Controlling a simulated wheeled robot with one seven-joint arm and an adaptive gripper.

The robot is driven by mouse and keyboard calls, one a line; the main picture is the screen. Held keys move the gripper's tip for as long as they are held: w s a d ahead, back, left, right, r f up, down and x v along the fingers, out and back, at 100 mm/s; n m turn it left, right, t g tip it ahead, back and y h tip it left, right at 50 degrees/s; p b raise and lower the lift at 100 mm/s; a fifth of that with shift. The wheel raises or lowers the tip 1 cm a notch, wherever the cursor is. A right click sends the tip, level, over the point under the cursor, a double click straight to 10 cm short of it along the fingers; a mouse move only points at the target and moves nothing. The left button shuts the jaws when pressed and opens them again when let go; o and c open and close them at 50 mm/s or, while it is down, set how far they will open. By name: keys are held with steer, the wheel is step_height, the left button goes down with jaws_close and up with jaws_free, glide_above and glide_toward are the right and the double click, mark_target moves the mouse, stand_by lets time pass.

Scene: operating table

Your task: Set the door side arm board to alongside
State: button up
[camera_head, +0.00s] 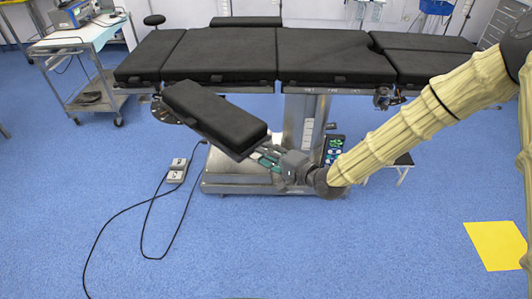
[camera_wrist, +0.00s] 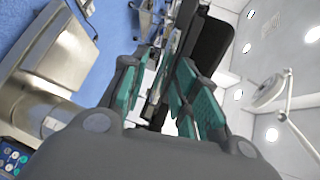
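The arm board (camera_head: 213,112) is a black padded board on the near side of the operating table (camera_head: 230,50). Its left end is close to the table's edge, and it slants outward to its lower right end, so it stands at an angle to the table. My gripper (camera_head: 262,157) is at that lower right end, with teal finger pads. In the wrist view my gripper (camera_wrist: 165,80) has its fingers apart. A thin dark edge of the board runs between them, and the black pad (camera_wrist: 212,45) is beyond the right finger. Contact with the fingers is unclear.
The metal table column (camera_head: 305,120) stands behind my gripper, with a hand control panel (camera_head: 333,148) beside it. A foot pedal (camera_head: 177,170) and its cables lie on the blue floor. A trolley (camera_head: 75,60) stands at the left. The front floor is mostly clear.

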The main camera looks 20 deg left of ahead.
steer(key=shift+w+a+f, duration=0.1)
steer(key=shift+w+a, duration=0.1)
steer(key=shift+a, duration=0.2)
jaws_close()
steer(key=shift+w+d, duration=0.1)
steer(key=shift+w, duration=0.05)
